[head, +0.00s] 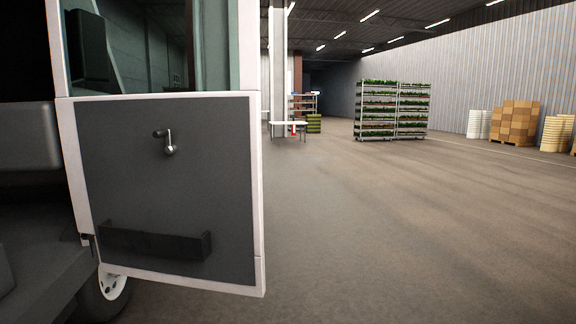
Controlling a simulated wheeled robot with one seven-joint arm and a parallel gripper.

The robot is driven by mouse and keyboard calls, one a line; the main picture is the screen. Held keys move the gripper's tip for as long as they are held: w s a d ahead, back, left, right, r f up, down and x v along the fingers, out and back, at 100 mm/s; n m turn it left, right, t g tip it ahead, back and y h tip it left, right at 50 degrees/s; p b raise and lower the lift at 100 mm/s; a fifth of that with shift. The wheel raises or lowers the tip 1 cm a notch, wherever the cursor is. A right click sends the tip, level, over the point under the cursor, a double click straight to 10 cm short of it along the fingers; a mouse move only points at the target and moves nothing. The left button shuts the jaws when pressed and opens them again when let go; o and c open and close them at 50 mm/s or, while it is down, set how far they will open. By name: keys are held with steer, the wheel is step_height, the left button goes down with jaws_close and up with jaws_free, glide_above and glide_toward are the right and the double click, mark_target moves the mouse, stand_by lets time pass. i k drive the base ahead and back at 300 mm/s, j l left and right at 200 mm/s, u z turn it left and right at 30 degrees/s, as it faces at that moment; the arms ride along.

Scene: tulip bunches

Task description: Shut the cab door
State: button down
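The cab door (215,140) stands open at the left of the head view, its inner side facing me. It has a white frame, a dark grey panel, a window above, a small crank handle (168,143) and a dark door pocket (155,241) low down. The dark cab opening (25,75) shows at the far left, with part of a seat or dark trim beside it. My gripper and arm are not in view. The outer side of the door is hidden.
A wheel (112,286) shows below the door. The concrete floor (380,230) to the right is wide and clear. Farther off stand plant racks (392,112), a table (289,125), stacked cartons (514,122) and white buckets (479,124) along a corrugated wall.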

mark_target(192, 216)
steer(key=i, duration=1.95)
steer(key=i+l+u, duration=0.15)
steer(key=i, duration=0.4)
steer(key=i+l+u, duration=0.15)
steer(key=i, duration=0.4)
steer(key=i+l+u, duration=0.15)
steer(key=i, duration=0.35)
steer(key=i+l+u, duration=0.15)
steer(key=i+l, duration=0.2)
steer(key=i, duration=0.2)
